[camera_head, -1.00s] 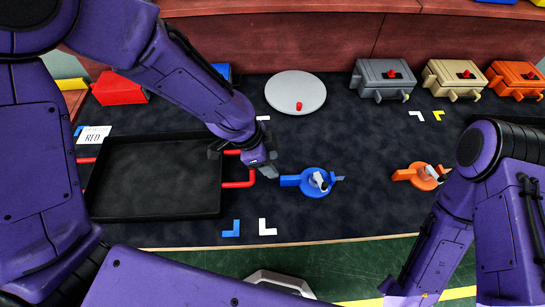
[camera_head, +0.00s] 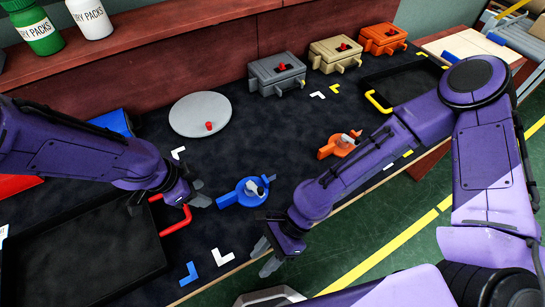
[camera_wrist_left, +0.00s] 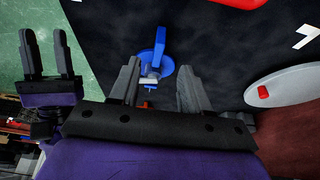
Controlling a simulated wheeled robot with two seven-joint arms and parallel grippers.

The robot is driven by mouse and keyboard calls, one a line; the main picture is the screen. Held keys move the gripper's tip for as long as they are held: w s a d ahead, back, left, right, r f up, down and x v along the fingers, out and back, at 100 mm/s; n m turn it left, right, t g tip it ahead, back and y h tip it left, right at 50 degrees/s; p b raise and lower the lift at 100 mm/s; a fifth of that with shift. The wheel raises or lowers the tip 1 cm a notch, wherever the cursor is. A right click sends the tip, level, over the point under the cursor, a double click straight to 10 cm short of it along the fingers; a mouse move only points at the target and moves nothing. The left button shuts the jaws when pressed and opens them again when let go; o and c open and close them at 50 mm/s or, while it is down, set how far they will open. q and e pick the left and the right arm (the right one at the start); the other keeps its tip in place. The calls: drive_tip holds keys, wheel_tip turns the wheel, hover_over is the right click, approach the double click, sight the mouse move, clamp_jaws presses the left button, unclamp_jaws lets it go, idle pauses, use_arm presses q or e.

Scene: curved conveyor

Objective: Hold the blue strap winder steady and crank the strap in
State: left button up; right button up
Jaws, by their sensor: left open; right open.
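The blue strap winder (camera_head: 251,192) lies on the dark mat, a round body with a flat blue handle to the left and a small grey-white crank on top. It also shows in the left wrist view (camera_wrist_left: 158,47), beyond my left fingers. My left gripper (camera_head: 198,196) is open and empty, just left of the winder's handle and apart from it. My right gripper (camera_head: 267,257) is open and empty, at the table's front edge, below and right of the winder. Both fingers of my left gripper (camera_wrist_left: 157,88) show in its wrist view.
An orange winder (camera_head: 338,147) lies to the right. A black tray (camera_head: 85,252) with red handles (camera_head: 178,222) sits left. A grey disc (camera_head: 200,115) with a red knob and several boxes, including a grey one (camera_head: 277,76), stand behind. White and blue corner marks lie in front.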

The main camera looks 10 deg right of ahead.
sight(218, 200)
drive_tip(key=w+d+r+n+t+h, duration=0.1)
drive_tip(key=w+r+n+t, duration=0.1)
drive_tip(key=w+r, duration=0.75)
drive_tip(key=w+d+r+n+t+h, duration=0.15)
drive_tip(key=w+r, duration=0.45)
drive_tip(key=w, duration=0.6)
use_arm(q)
drive_tip(key=x, duration=1)
drive_tip(key=shift+d+f, duration=0.1)
drive_tip(key=shift+f, duration=0.2)
use_arm(e)
drive_tip(key=s+d+f, duration=0.1)
drive_tip(key=s+d+h, duration=0.1)
drive_tip(key=s+d+f+g+h, duration=0.1)
drive_tip(key=d, duration=0.1)
drive_tip(key=shift+f, duration=0.3)
use_arm(q)
clamp_jaws()
use_arm(e)
drive_tip(key=shift+o, duration=0.2)
drive_tip(key=shift+w, duration=0.1)
